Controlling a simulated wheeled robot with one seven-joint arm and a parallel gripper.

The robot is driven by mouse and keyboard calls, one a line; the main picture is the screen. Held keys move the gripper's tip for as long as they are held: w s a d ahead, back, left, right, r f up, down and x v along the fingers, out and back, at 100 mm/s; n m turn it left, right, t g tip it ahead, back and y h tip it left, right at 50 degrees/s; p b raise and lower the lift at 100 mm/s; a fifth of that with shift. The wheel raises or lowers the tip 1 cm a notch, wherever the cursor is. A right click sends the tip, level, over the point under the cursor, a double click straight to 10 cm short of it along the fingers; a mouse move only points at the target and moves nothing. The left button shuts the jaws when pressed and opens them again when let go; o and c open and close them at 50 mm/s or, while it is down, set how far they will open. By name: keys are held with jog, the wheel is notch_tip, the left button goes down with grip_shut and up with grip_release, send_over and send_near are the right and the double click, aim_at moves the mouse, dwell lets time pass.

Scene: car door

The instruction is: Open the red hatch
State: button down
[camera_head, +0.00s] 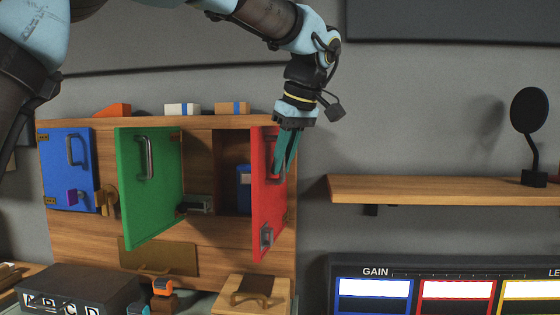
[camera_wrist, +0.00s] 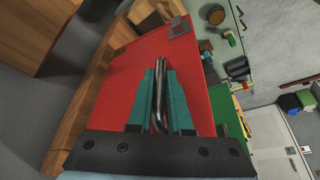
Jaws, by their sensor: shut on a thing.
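The red hatch (camera_head: 265,200) is on the right side of the wooden cabinet in the head view and stands swung partly open. Part of the compartment behind it shows, with a blue item (camera_head: 244,188) inside. In the wrist view the red hatch (camera_wrist: 130,75) fills the middle. Its metal handle (camera_wrist: 159,88) runs between the fingers of my gripper (camera_wrist: 159,92). The teal fingers are shut on the handle. In the head view my gripper (camera_head: 284,155) reaches down to the upper part of the hatch and hides most of the handle.
A green door (camera_head: 148,190) stands open left of the red hatch. A blue door (camera_head: 68,180) is closed at the far left. A wooden shelf (camera_head: 440,189) with a round black object (camera_head: 529,110) is on the right. A panel marked GAIN (camera_head: 375,270) stands below it.

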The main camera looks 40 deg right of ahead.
jog(key=c, duration=0.8)
grip_release()
jog(key=shift+c, duration=0.2)
jog(key=shift+r, duration=0.1)
jog(key=v, duration=1)
jog(key=shift+r+b, duration=0.25)
jog(key=shift+b, duration=0.2)
jog(key=shift+s, duration=0.2)
